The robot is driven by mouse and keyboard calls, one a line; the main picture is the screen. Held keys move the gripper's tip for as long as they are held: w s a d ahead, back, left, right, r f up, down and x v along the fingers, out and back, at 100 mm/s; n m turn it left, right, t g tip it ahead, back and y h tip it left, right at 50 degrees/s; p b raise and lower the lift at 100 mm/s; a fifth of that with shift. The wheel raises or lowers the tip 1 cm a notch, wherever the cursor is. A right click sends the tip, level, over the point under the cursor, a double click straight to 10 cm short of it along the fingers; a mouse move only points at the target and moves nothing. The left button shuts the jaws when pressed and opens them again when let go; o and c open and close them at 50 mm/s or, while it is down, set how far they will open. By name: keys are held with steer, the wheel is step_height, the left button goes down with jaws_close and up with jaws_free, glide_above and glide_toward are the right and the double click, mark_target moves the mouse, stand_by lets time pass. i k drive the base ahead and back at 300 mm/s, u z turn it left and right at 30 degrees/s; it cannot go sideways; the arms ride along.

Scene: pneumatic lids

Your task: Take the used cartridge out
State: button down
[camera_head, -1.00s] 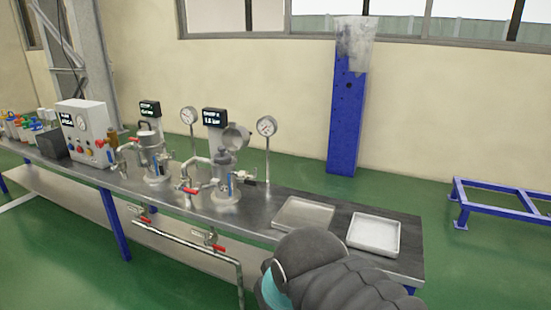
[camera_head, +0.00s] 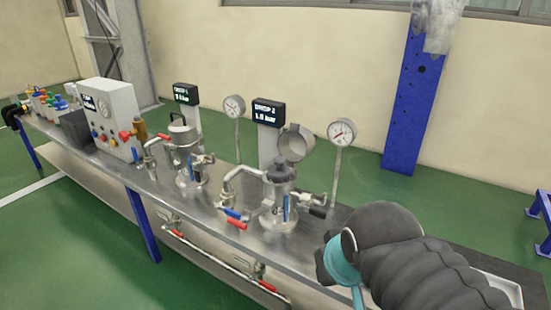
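Two metal filter housings stand on the bench. The right housing (camera_head: 280,205), under the display marked DROP 2 (camera_head: 268,113), has its round lid (camera_head: 296,143) swung up and open. A dark grey top (camera_head: 280,172) shows at its mouth; I cannot tell whether this is the used cartridge. The left housing (camera_head: 188,165), under the display marked DROP 1 (camera_head: 186,94), looks closed. My arm reaches in from the lower right, to the right of the open housing. My gripper's fingers do not show.
Pipes with red-handled (camera_head: 236,223) and blue-handled valves surround the housings. Gauges on stems (camera_head: 341,132) stand behind. A control box (camera_head: 108,118) and coloured items (camera_head: 45,100) are at the left. A white tray (camera_head: 512,288) is partly hidden behind my arm at the right.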

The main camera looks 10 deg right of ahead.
mark_target(279, 173)
steer(key=k, duration=0.45)
steer(key=u, duration=1.65)
steer(key=i, duration=3.1)
steer(key=z, duration=3.2)
